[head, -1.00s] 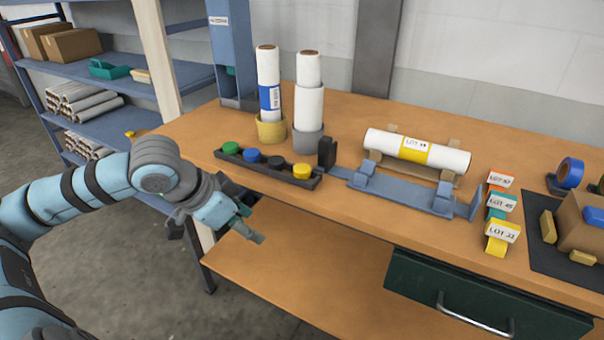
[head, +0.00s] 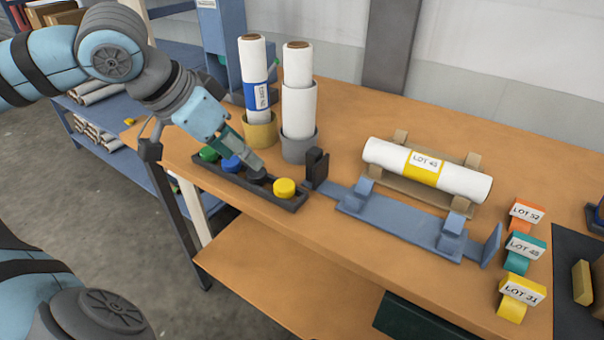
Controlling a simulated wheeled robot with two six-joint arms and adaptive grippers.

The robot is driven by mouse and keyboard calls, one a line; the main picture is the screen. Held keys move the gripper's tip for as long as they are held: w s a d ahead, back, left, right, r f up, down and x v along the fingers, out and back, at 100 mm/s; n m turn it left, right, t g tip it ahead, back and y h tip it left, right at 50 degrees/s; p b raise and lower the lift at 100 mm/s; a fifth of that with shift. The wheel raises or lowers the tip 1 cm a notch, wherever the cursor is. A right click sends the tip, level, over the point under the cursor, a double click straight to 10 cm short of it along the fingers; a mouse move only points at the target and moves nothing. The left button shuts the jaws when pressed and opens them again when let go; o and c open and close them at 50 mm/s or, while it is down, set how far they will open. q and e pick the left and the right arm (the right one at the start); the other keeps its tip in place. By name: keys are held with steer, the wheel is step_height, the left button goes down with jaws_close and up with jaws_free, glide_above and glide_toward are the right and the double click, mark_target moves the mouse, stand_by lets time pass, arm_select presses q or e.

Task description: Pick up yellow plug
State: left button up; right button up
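The yellow plug (head: 284,188) sits in the right end of a dark tray (head: 291,204) near the table's front left edge. The green plug (head: 208,154) and the blue plug (head: 231,161) sit in the same tray to its left. My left gripper (head: 254,168) points down over the tray, just left of the yellow plug and apart from it. Its fingers cover most of the dark plug's place between blue and yellow. Whether the fingers are open does not show clearly. My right gripper is out of view.
Two white rolls stand upright in a yellow holder (head: 260,133) and a grey holder (head: 299,149) behind the tray. A black post (head: 316,167) and a blue fixture (head: 398,222) stand right of the tray. A white roll (head: 460,180) lies behind the fixture.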

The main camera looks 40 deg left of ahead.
arm_select(q)
steer(key=b, duration=0.2)
glide_toward(284, 185)
steer(key=f, duration=0.2)
steer(key=b+x, duration=0.1)
steer(key=x, duration=0.2)
steer(key=b+x, duration=0.2)
steer(key=x, duration=0.2)
steer(key=shift+w+r, duration=0.25)
steer(key=shift+w, duration=0.15)
steer(key=shift+w+d+f, duration=0.1)
steer(key=shift+w, duration=0.05)
steer(key=shift+c, duration=0.2)
steer(key=c, duration=0.6)
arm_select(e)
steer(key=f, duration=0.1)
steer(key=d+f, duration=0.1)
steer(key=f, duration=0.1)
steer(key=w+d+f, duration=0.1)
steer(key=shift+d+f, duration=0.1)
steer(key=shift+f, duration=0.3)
